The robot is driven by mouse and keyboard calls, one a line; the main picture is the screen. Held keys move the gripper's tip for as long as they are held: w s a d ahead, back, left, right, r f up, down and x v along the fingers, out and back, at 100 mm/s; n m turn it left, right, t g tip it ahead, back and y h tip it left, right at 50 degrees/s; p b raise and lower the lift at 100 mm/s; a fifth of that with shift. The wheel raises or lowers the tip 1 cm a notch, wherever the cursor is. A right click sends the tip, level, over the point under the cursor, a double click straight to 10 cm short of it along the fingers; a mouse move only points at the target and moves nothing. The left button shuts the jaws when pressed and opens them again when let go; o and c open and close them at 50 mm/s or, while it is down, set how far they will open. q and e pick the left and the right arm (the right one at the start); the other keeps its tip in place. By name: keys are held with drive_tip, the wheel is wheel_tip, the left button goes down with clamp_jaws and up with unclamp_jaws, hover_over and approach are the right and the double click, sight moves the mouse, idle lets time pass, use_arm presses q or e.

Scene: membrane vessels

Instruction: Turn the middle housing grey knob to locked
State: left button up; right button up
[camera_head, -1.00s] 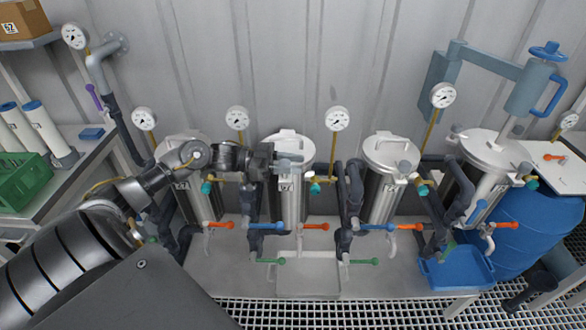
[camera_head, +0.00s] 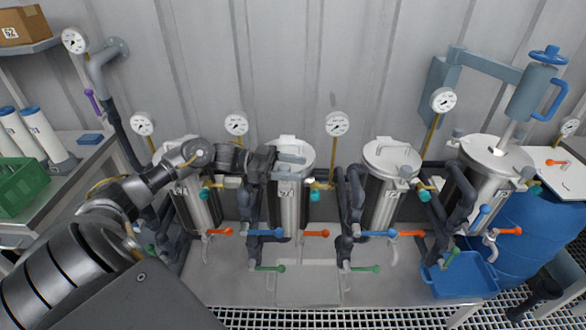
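Several steel housings stand in a row on a pale bench, the three at left with lids on. The middle one of these (camera_head: 291,207) has a pale lid with a handle and a label on its front. My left gripper (camera_head: 286,161) reaches in from the left at the upper front of this housing, just below its lid. Its fingers are at the spot where the neighbouring housing (camera_head: 379,200) carries its grey knob (camera_head: 404,168). The middle housing's own grey knob is hidden or cannot be told from the fingers. Whether they grip it cannot be told. My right gripper is out of view.
Pressure gauges (camera_head: 337,124) on thin brass stems stand behind the housings. Dark pipes with blue (camera_head: 265,232), orange and green (camera_head: 270,268) valve handles fill the front. A blue hoist arm (camera_head: 492,65) and blue tray (camera_head: 460,278) are at right.

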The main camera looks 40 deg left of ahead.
use_arm(q)
drive_tip(key=s+d+r+b, duration=0.1)
drive_tip(key=s+d+r, duration=0.7)
drive_tip(key=s+r, duration=0.3)
wheel_tip(320, 180, up, 2)
drive_tip(key=shift+s+b, duration=0.2)
drive_tip(key=shift+b, duration=0.15)
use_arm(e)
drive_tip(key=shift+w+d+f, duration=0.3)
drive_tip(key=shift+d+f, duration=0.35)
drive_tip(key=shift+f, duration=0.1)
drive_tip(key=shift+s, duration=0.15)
